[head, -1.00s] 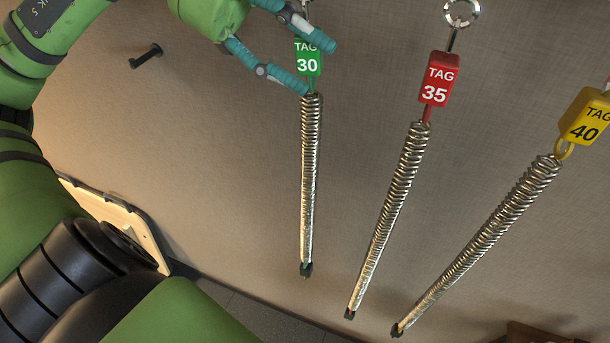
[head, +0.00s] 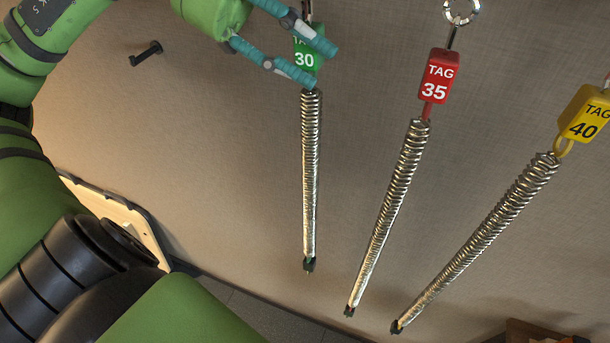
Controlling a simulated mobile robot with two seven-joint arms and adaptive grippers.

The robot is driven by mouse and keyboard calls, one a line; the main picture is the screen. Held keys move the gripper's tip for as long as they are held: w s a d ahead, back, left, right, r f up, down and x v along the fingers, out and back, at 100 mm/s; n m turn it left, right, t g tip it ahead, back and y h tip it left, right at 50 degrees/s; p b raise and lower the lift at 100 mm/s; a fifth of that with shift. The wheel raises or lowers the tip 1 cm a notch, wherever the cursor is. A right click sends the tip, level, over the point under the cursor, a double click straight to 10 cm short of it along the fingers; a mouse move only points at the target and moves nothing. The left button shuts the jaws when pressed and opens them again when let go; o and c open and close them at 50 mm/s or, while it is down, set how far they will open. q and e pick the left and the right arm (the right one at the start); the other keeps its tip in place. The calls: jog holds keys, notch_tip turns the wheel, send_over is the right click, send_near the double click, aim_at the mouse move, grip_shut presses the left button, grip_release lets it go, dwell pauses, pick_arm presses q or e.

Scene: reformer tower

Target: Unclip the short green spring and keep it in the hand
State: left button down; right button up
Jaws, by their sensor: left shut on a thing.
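The short green-tagged spring (head: 310,180) hangs straight down in the head view, left of the other springs. Its green tag (head: 304,62), marked 30, sits at its top. My left gripper (head: 322,68) has its teal fingers on either side of the tag and is shut on it. A dark link shows above the tag; whether the clip there is still fastened is not clear. My right gripper is not in view.
The red-tagged spring (head: 395,200), marked 35, and the yellow-tagged spring (head: 485,240), marked 40, hang to the right. A black peg (head: 146,54) sticks out of the wall at the left. A pale board (head: 110,212) is at lower left. The wall between peg and springs is bare.

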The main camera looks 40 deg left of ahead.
pick_arm(q)
jog(key=shift+r+p, duration=0.3)
jog(key=shift+r, duration=0.2)
jog(key=shift+w+a+f+b, duration=0.15)
jog(key=shift+a+f+b, duration=0.05)
jog(key=shift+a+b, duration=0.25)
jog(key=shift+s+a+b, duration=0.35)
jog(key=shift+a+b, duration=0.35)
jog(key=shift+b, duration=0.1)
jog(key=shift+s+a+b, duration=0.15)
jog(key=shift+a+b, duration=0.3)
jog(key=shift+a, duration=0.25)
jog(key=shift+s+a+b, duration=0.15)
jog(key=shift+a+b, duration=0.25)
jog(key=shift+a, duration=0.25)
